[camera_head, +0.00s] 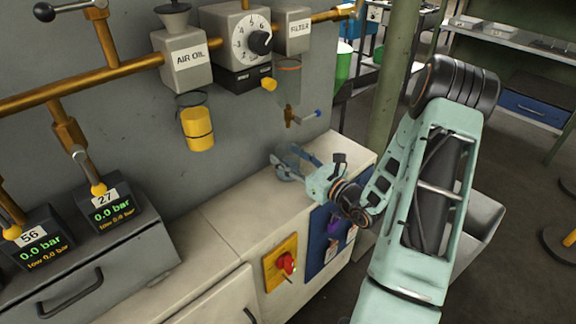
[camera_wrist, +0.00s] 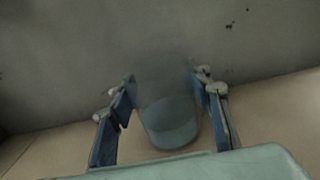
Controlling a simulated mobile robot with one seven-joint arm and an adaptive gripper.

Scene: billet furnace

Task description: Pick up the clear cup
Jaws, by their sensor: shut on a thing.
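The clear cup (camera_wrist: 168,118) shows in the wrist view as a see-through, greyish cup between my two blue-padded fingers. My gripper (camera_wrist: 162,92) is shut on it, with a finger on either side. In the head view my gripper (camera_head: 287,164) is just above the pale cabinet top, near the grey wall. The cup is too faint to make out there. I cannot tell whether it touches the cabinet top.
The cabinet top (camera_head: 238,216) runs along the grey panel. Above it hang a cup with yellow liquid (camera_head: 198,130) and a clear filter bowl (camera_head: 288,84). A red knob (camera_head: 287,263) is on the cabinet front. Two pressure displays (camera_head: 113,212) stand at left.

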